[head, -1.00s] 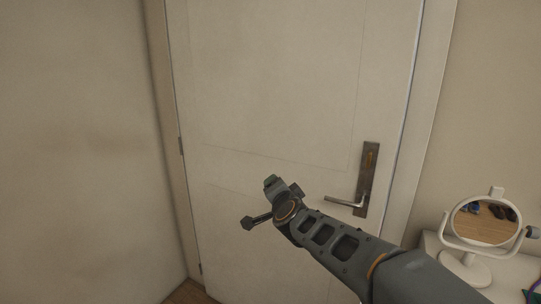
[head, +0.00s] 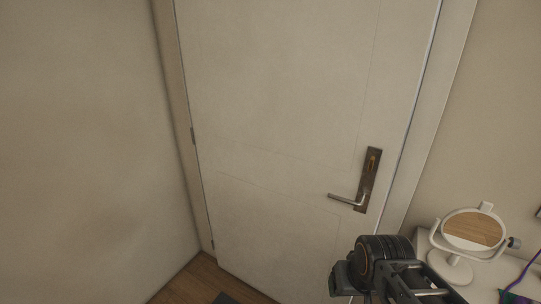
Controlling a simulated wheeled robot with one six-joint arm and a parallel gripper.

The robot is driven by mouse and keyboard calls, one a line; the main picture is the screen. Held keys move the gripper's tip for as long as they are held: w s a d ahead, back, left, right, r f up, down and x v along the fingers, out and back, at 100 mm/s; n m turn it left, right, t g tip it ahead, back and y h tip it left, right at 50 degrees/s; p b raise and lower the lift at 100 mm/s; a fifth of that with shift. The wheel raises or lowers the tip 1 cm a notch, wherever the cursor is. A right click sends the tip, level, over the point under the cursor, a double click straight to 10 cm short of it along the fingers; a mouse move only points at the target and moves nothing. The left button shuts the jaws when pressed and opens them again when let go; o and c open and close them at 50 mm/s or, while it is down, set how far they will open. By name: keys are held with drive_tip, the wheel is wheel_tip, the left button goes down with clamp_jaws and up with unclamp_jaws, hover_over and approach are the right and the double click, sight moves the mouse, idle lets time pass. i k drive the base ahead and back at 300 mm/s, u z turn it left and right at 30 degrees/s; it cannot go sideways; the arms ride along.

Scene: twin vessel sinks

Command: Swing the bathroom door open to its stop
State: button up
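The pale bathroom door (head: 290,110) fills the middle of the head view and looks shut in its frame. Its hinges (head: 193,136) are on the left edge. A dark, worn handle plate (head: 370,165) is near the right edge, with a metal lever (head: 345,198) pointing left and roughly level. My gripper (head: 352,278) is at the lower right, below the lever and apart from it in the picture. The wrist is seen nearly end-on, and the fingers cannot be made out. Nothing visible is held.
A white round mirror (head: 452,262) stands on a pale counter (head: 428,240) at the right, close to my arm. A purple item (head: 512,297) lies beside it. A bare wall (head: 80,130) is at the left. Wooden floor (head: 190,283) and a dark patch (head: 230,298) show at the bottom.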

sight(292, 103)
drive_tip(key=u, duration=2.3)
drive_tip(key=k, duration=0.8)
drive_tip(key=z, duration=0.75)
drive_tip(key=i, duration=0.5)
